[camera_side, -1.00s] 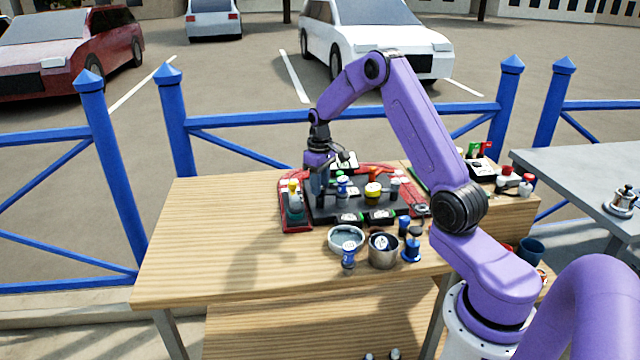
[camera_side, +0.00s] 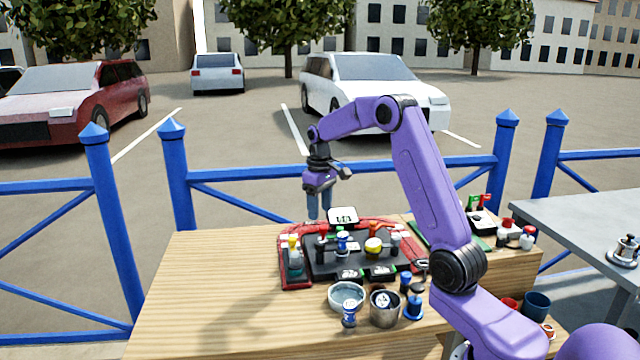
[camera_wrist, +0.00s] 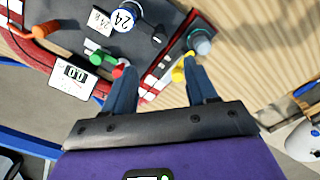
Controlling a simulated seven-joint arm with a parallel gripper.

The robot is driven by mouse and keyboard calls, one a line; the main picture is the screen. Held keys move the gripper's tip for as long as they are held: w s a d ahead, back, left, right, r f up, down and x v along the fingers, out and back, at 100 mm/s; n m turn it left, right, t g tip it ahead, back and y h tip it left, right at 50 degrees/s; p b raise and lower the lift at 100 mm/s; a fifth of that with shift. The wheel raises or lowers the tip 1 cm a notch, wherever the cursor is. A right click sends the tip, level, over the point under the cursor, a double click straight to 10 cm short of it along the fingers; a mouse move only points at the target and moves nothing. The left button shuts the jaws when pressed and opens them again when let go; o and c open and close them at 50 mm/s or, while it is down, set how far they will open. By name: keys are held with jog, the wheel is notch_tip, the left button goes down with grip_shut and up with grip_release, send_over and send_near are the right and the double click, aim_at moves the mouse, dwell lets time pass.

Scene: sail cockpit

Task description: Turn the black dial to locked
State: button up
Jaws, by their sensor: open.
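The dark control panel (camera_side: 352,266) with red edging lies on the wooden table and carries several knobs. My gripper (camera_side: 319,216) hangs above the panel's back left part, pointing down, open and empty. In the wrist view, its two blue fingers (camera_wrist: 163,88) are spread apart.
A white display (camera_side: 342,216) stands at the panel's back edge. A round bowl (camera_side: 347,296), a metal can (camera_side: 385,307) and blue knobbed pieces (camera_side: 413,306) stand in front of the panel. Blue railings (camera_side: 245,174) run behind the table. The table's left side is clear.

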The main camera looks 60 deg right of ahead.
notch_tip(320, 180, up, 7)
dwell(0.3)
dwell(0.4)
jog(key=s+a+n, duration=0.3)
jog(key=s+a, duration=0.2)
jog(key=a, duration=0.6)
jog(key=s+a+n, duration=0.3)
jog(key=s+a, duration=0.2)
jog(key=a, duration=0.7)
jog(key=s+a+f+n, duration=0.2)
jog(key=s+f+n, duration=0.1)
jog(key=s, duration=0.9)
jog(key=s+a+f+n, duration=0.2)
jog(key=s+f+n, duration=0.1)
jog(key=s, duration=1)
jog(key=shift+s+f, duration=0.15)
jog(key=shift+f, duration=0.05)
jog(key=shift+a, duration=0.1)
